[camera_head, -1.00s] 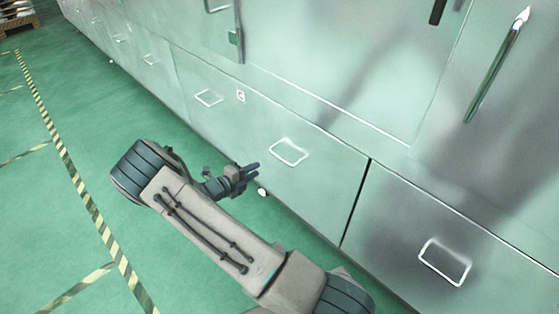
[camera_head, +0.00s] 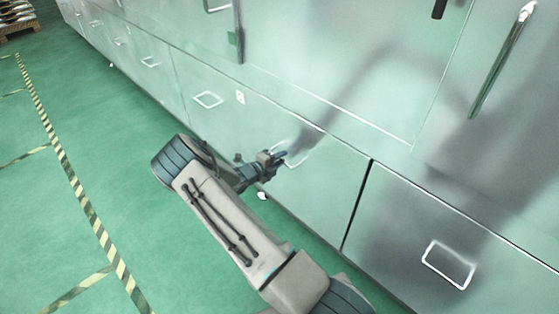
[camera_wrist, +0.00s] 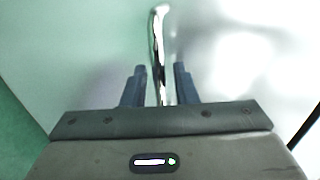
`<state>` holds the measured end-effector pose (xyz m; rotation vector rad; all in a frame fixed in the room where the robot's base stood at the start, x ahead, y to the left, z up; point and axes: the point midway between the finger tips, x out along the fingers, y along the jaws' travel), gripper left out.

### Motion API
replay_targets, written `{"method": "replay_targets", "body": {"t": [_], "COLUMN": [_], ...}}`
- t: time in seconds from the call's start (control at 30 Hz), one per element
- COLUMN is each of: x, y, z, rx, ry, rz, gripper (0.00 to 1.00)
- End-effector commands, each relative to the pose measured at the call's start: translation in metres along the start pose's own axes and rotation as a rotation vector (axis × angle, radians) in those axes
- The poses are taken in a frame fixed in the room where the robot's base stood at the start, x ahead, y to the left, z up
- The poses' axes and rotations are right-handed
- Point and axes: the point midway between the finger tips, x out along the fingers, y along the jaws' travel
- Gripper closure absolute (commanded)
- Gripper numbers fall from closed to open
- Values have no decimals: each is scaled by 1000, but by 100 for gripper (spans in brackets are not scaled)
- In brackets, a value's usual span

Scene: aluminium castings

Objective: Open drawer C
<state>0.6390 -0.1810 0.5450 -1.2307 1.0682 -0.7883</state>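Drawer C (camera_head: 325,175) is a wide, pale metal drawer front low in the cabinet, and it is closed. A small label (camera_head: 240,97) is on it, between its two handles. The left handle (camera_head: 207,99) is free. My gripper (camera_head: 282,157) is at the right handle (camera_head: 300,160) and partly hides it. In the wrist view, the shiny handle bar (camera_wrist: 159,50) runs between the two dark fingers of my gripper (camera_wrist: 160,75). The fingers are open, one on each side of the bar, with a narrow gap visible on both sides.
Another drawer with its own handle (camera_head: 448,265) is to the right, past a dark seam. Cabinet doors with a long upright handle (camera_head: 502,60) are above. Green floor (camera_head: 90,190) with striped tape lies open to the left. A small white thing (camera_head: 263,196) is by the cabinet foot.

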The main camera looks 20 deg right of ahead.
Motion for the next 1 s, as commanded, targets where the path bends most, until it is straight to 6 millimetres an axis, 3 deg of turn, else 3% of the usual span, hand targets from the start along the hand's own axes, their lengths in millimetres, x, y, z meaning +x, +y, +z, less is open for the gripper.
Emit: {"method": "replay_targets", "body": {"t": [0.13, 0.23, 0.57, 0.77, 1.0], "x": [0, 0, -7, -35, -94], "y": [0, 0, 0, 5, 17], "z": [0, 0, 0, 1, 1], "rx": [0, 0, -1, -2, -4], "ry": [0, 0, -1, -4, -5], "rz": [0, 0, 0, 1, 2], "gripper": [74, 100, 100, 100, 100]}}
